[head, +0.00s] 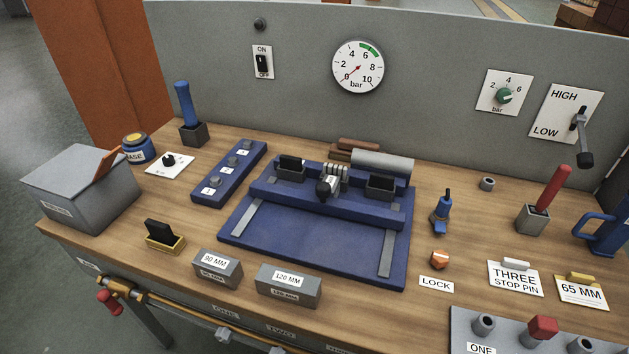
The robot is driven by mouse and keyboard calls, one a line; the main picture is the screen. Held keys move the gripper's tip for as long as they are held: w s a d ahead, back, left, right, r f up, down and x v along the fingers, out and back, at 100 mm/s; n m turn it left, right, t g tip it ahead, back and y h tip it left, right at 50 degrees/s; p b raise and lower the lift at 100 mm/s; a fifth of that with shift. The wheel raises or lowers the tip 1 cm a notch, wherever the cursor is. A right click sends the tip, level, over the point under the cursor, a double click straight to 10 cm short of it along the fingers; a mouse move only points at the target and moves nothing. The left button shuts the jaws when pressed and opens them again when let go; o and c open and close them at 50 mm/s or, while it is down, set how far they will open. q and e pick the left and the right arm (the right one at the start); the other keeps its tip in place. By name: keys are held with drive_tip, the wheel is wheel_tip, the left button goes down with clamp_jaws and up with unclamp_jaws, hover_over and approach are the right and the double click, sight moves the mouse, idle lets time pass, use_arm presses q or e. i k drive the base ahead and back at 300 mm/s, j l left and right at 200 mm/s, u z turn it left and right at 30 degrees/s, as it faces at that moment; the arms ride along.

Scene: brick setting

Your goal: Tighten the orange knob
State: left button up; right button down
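The orange knob (439,259) is small and faceted. It stands on the wooden bench at the right of the blue fixture, just above a white label reading LOCK (436,284). Nothing touches the knob. How tight it is cannot be told from this view. Neither of my grippers shows in the head view.
The blue fixture (315,240) fills the bench's middle. A small blue tool (441,212) stands behind the knob. A THREE STOP PIN card (515,279) lies to its right, and a grey block with a red knob (543,328) sits at the front right.

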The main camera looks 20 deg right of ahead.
sight(439, 259)
drive_tip(key=l+z, duration=0.15)
drive_tip(key=z, duration=0.25)
drive_tip(key=l+z, duration=0.2)
drive_tip(key=z, duration=0.15)
drive_tip(key=l+z, duration=0.2)
drive_tip(key=z, duration=0.2)
drive_tip(key=k+l, duration=0.05)
